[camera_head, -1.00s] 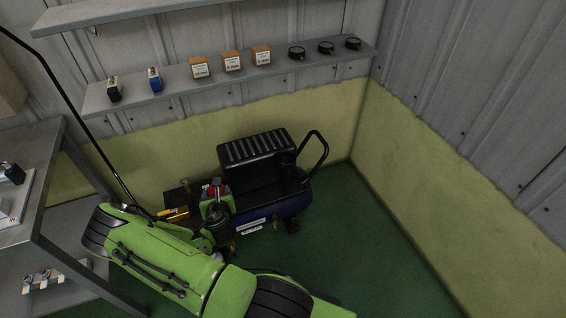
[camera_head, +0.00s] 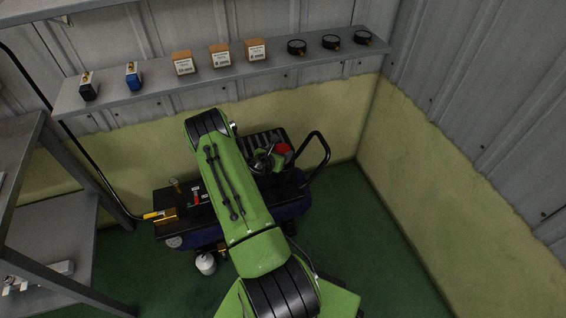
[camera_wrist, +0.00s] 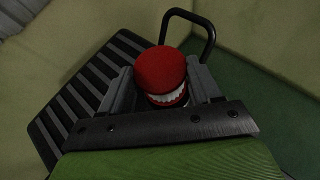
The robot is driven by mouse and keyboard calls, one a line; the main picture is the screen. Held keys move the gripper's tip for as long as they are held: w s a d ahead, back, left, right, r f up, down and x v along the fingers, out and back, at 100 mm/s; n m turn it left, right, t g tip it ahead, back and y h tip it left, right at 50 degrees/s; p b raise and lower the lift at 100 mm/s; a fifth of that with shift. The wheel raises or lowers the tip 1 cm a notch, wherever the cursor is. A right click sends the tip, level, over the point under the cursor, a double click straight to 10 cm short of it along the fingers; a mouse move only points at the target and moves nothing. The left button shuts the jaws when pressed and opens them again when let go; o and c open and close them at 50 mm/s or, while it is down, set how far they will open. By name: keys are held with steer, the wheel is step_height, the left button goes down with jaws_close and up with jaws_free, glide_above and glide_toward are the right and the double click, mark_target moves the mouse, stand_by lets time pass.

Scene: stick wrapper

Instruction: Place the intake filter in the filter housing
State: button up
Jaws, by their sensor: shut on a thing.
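A red round-topped part, which looks like the intake filter (camera_wrist: 161,72), sits between the fingers of my gripper (camera_wrist: 163,88) in the wrist view. A white toothed band shows below its red top. In the camera_head view the filter's red top (camera_head: 283,149) shows at my gripper (camera_head: 268,160), in front of the black ribbed cover of the compressor (camera_head: 289,193). My gripper is shut on the filter, apparently above the compressor's right part. I cannot pick out the filter housing; my arm hides much of the compressor's middle.
The compressor's black handle loop (camera_head: 318,147) rises right of my gripper; its ribbed cover (camera_wrist: 85,88) lies to the left in the wrist view. A wall shelf (camera_head: 150,97) behind holds boxes, gauges and small parts. A metal rack (camera_head: 50,225) stands left. Green floor is free at right.

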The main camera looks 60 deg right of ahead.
step_height(320, 180, down, 6)
steer(key=shift+d+r+b, duration=0.1)
steer(key=shift+r+b, duration=0.1)
steer(key=shift+b, duration=0.6)
steer(key=shift+r, duration=0.1)
steer(key=o, duration=0.6)
steer(key=shift+f, duration=0.2)
steer(key=o, duration=0.5)
steer(key=shift+c, duration=0.2)
steer(key=shift+r, duration=0.1)
